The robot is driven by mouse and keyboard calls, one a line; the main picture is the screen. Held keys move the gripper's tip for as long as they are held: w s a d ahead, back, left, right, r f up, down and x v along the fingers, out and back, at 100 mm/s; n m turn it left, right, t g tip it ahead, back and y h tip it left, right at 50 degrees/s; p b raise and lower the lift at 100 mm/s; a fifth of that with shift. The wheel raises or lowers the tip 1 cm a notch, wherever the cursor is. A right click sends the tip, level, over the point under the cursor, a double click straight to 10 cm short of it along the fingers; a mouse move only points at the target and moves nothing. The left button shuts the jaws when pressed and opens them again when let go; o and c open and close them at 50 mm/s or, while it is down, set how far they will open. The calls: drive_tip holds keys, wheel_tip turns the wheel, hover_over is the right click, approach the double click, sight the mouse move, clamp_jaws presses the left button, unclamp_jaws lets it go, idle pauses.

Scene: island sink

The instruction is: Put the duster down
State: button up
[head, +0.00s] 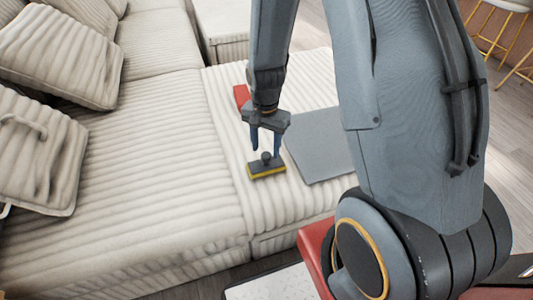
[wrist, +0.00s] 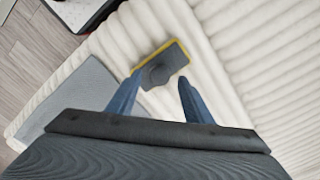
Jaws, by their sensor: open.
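The duster (head: 266,167) is a small dark grey block with a round knob on top and a yellow lower edge. It lies on the ribbed cream sofa seat (head: 240,205). In the wrist view the duster (wrist: 162,66) shows just beyond the fingertips. My gripper (head: 265,148) is open directly above the duster, its two blue fingers spread on either side of the knob. In the wrist view my gripper (wrist: 158,82) holds nothing; whether a finger touches the duster cannot be told.
A flat grey panel, perhaps a laptop (head: 318,145), lies on the seat right of the duster. A red item (head: 241,95) lies behind my gripper. Striped cushions (head: 60,55) rest at the left. The seat left of the duster is clear.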

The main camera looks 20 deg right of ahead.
sight(266, 156)
drive_tip(key=s+a+r+n, duration=0.1)
drive_tip(key=s+r+n, duration=0.15)
drive_tip(key=r, duration=0.55)
drive_tip(key=s+a+r+n, duration=0.1)
drive_tip(key=s+r, duration=0.2)
drive_tip(key=r, duration=0.5)
drive_tip(key=s+r+n, duration=0.6)
drive_tip(key=s+r, duration=0.1)
drive_tip(key=s, duration=0.3)
drive_tip(key=shift+s+a+r+p, duration=0.2)
drive_tip(key=shift+s+a+p, duration=0.15)
drive_tip(key=shift+p, duration=0.05)
wheel_tip(266, 156, up, 6)
drive_tip(key=s+d+p, duration=0.1)
drive_tip(key=d+p, duration=0.1)
drive_tip(key=p, duration=0.9)
drive_tip(key=shift+d+p, duration=0.35)
drive_tip(key=shift+d, duration=0.05)
drive_tip(key=shift+o, duration=0.4)
drive_tip(key=shift+w+m, duration=0.1)
drive_tip(key=shift+m, duration=0.25)
